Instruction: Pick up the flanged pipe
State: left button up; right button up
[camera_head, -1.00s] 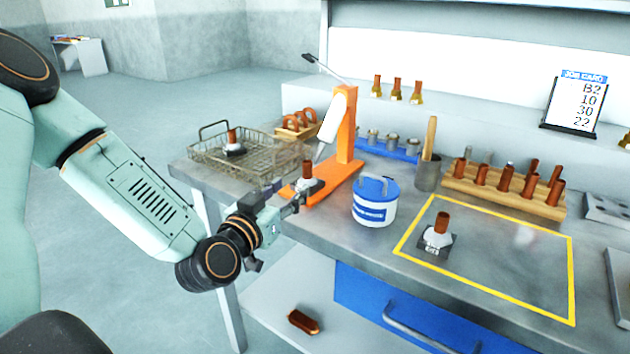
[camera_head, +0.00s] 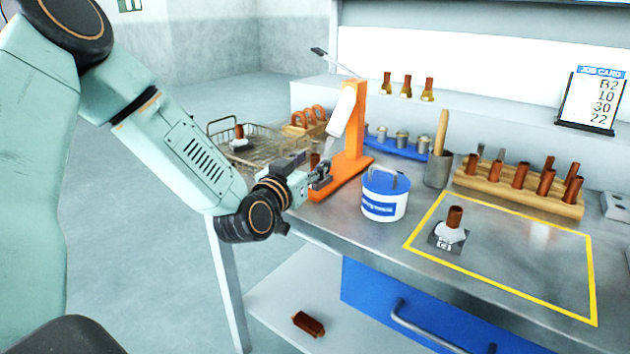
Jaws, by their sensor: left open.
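A copper-coloured pipe with a pale flange (camera_head: 451,230) stands upright on a small dark labelled plate inside the yellow outline on the bench. A similar copper pipe (camera_head: 239,131) stands in the wire basket. Another copper pipe (camera_head: 314,159) is at the orange stand; only its top shows, as my left gripper covers its lower part. My left gripper (camera_head: 321,174) is open in front of that pipe at the stand; whether its fingers touch it I cannot tell. My right gripper is not in view.
The orange stand (camera_head: 355,125) rises behind my left gripper. The wire basket (camera_head: 268,152) is behind on the left. A wooden rack (camera_head: 500,188) of copper pipes is at the right. A copper piece (camera_head: 308,323) lies on the lower shelf.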

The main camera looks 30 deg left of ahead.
pick_arm(q)
jog(key=shift+w, duration=0.35)
jog(key=shift+s, duration=0.1)
jog(key=shift+c, duration=0.2)
jog(key=shift+c, duration=0.8)
jog(key=c, duration=0.4)
grip_shut()
jog(key=shift+r, duration=0.1)
